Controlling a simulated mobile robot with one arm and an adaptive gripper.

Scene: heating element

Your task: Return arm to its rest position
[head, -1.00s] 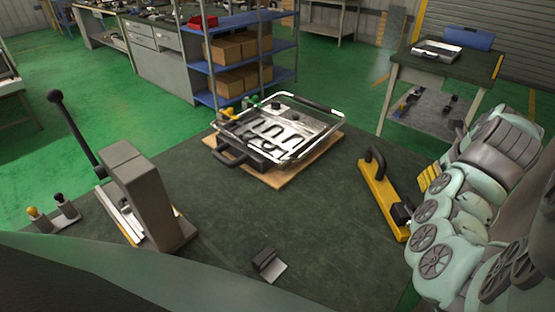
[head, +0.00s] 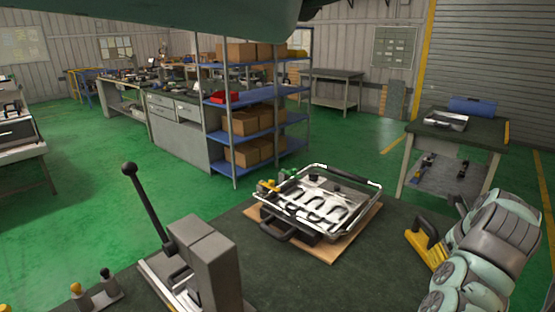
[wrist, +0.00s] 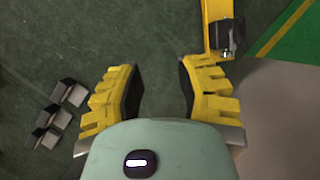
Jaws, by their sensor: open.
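My gripper (wrist: 160,78) shows in the wrist view with its two yellow fingers apart and nothing between them. Below the fingers is dark green table surface. My arm (head: 485,250) is folded at the right of the head view, and the gripper itself cannot be made out there. The heating element plate (head: 318,205), in a metal frame with a black handle, lies on a wooden board (head: 335,248) on the table, apart from my arm.
A yellow bar with a black handle (head: 428,245) lies beside my arm; its end (wrist: 217,30) shows in the wrist view. Small grey-black pieces (wrist: 55,115) lie left of the gripper. A lever press (head: 205,265) stands at front left. Blue shelves (head: 255,138) stand behind.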

